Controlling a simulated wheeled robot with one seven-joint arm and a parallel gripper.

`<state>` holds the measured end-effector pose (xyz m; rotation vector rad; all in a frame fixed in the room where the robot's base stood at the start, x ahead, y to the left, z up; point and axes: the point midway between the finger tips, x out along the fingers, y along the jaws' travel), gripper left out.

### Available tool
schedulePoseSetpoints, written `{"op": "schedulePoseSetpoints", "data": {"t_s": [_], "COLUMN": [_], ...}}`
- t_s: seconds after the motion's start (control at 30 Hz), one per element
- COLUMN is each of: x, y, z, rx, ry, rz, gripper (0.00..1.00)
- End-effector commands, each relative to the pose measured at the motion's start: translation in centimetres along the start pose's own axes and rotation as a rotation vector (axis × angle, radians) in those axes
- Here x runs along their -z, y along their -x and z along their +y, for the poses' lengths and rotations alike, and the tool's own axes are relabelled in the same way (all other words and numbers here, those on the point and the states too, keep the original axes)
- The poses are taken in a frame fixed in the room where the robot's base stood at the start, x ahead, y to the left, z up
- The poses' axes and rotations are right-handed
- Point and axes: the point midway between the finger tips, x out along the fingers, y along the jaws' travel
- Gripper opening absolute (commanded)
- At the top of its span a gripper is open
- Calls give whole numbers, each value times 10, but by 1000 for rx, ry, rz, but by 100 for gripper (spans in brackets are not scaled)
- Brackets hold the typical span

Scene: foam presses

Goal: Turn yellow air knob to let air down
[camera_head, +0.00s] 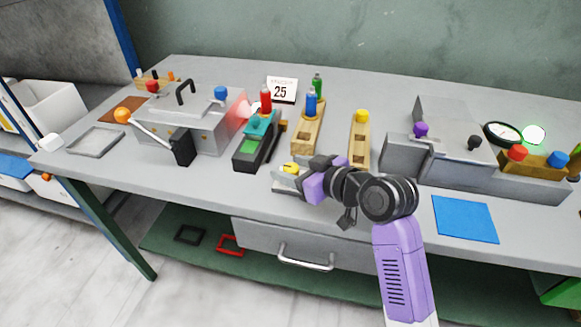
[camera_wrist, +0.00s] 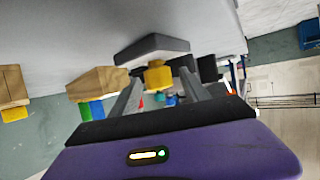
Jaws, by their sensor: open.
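A yellow knob (camera_head: 290,168) sits on a small grey block (camera_head: 283,187) at the front edge of the bench. In the wrist view the yellow knob (camera_wrist: 157,75) shows between the two finger ends, below the dark grey block (camera_wrist: 150,47). My gripper (camera_head: 300,172) reaches in from the right at knob height. In the wrist view my gripper (camera_wrist: 160,82) is open, with one finger to each side of the knob. I cannot tell whether either finger touches it. The fingers partly hide the block in the head view.
Wooden stands with a yellow-capped piece (camera_head: 362,117) and a blue bottle (camera_head: 311,102) stand behind. A green-and-black device (camera_head: 257,143) is left of the knob, beside a metal press (camera_head: 195,120). Another grey press (camera_head: 450,130) and a blue mat (camera_head: 464,219) are right.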

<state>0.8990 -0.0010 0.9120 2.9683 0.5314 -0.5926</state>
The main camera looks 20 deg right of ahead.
Motion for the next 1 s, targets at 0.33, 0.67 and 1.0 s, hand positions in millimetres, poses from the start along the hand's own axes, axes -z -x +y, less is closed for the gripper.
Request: {"op": "schedulePoseSetpoints", "data": {"t_s": [0.33,0.67,1.0], "x": [1,0,2], "y": [-5,-5,-3], "z": [0,0,-2], "rx": [-1,-1,-51], "ry": [0,0,-21], "rz": [2,1,-2], "gripper": [54,0,0]}}
